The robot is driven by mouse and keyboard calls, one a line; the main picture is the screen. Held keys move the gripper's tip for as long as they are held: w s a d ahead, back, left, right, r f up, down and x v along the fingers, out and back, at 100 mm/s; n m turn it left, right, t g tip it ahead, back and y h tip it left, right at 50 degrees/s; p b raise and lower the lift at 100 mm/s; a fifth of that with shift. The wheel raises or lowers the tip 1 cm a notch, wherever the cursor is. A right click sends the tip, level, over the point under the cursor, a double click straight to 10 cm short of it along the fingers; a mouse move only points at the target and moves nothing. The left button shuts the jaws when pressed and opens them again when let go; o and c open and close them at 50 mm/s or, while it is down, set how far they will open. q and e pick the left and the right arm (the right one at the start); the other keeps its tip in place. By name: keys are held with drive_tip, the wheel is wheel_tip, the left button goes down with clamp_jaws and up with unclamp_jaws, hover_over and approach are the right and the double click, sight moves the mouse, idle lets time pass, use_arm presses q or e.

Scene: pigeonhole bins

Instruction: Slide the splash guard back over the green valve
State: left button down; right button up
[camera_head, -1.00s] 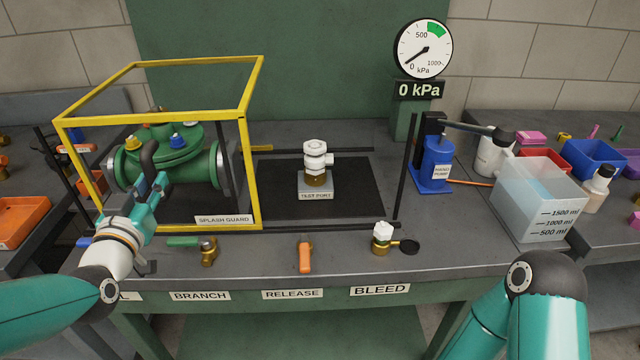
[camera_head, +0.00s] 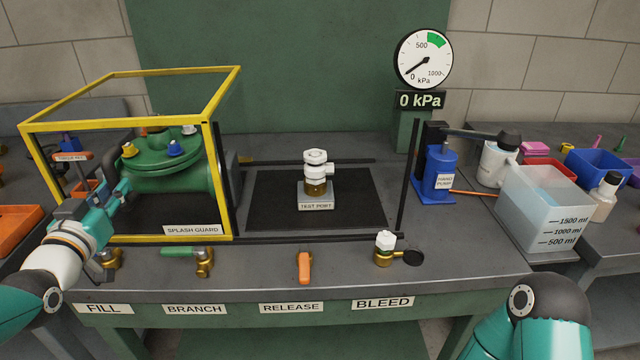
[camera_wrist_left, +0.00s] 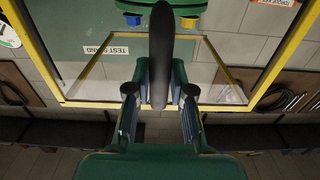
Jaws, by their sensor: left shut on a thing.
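The splash guard (camera_head: 128,238) is a yellow-framed box with clear sides, at the left of the bench in the head view. The green valve (camera_head: 165,178) shows inside its frame, with a grey flange close to the guard's right side; I cannot tell whether that end is fully covered. My left gripper (camera_head: 113,195) is at the guard's front left. In the left wrist view its fingers (camera_wrist_left: 160,92) are shut on the guard's dark upright handle (camera_wrist_left: 161,45). My right gripper is out of view; only part of that arm shows.
Dark rails (camera_head: 320,238) run along the bench beside the test port (camera_head: 316,188). A branch tap (camera_head: 203,260), orange release lever (camera_head: 304,266) and bleed fitting (camera_head: 384,250) line the front. A blue hand pump (camera_head: 438,172) and clear tank (camera_head: 543,210) stand right. The gauge reads 0 kPa.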

use_arm(q)
drive_tip(key=shift+r, duration=0.1)
drive_tip(key=c, duration=1)
unclamp_jaws()
drive_tip(key=shift+c, duration=0.2)
drive_tip(key=s+b, duration=0.3)
drive_tip(key=s, duration=0.6)
drive_tip(key=shift+b, duration=0.35)
drive_tip(key=shift+s, duration=0.1)
